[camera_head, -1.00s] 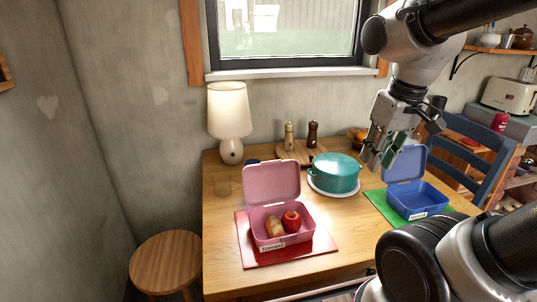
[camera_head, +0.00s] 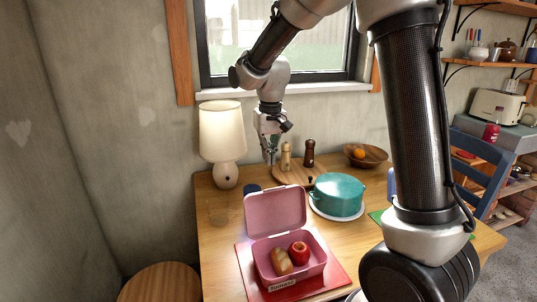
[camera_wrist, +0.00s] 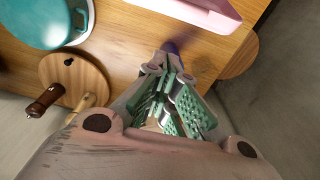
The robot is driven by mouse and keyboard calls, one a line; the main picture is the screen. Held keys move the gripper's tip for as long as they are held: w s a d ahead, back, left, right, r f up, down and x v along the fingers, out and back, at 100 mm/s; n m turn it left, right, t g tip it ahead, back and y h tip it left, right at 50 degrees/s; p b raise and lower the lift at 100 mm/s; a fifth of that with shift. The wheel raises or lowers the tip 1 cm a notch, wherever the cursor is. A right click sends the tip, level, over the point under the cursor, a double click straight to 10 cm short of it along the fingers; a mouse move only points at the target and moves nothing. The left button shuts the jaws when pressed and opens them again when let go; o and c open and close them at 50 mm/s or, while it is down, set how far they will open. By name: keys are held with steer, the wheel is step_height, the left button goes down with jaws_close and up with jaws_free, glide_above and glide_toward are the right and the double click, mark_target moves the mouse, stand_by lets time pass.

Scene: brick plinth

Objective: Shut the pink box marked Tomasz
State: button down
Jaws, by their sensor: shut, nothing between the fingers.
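The pink box (camera_head: 262,277) marked Tomasz stands on a red mat (camera_head: 335,274) at the front of the table. Its lid (camera_head: 275,212) is open, raised at the back. Inside are a bread roll (camera_head: 281,261) and a red apple-like item (camera_head: 299,252). My gripper (camera_head: 270,160) is shut and empty, above the table's back edge, behind the raised lid and apart from it. In the wrist view my gripper's fingers (camera_wrist: 172,68) are together, and part of the pink box (camera_wrist: 200,10) shows at the top.
A teal pot (camera_head: 340,194) stands right of the lid. The lamp (camera_head: 222,140) stands left of my gripper. Two mills, a dark one (camera_head: 309,153) and a pale one (camera_head: 286,157), stand on a round board. A dark blue cup (camera_head: 252,189) is behind the lid. My arm mostly hides the blue box.

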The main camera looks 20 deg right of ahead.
steer(key=s+f, duration=0.3)
steer(key=f, duration=0.2)
steer(key=shift+s+d+f, duration=0.15)
steer(key=shift+s+f, duration=0.1)
steer(key=shift+f, duration=0.15)
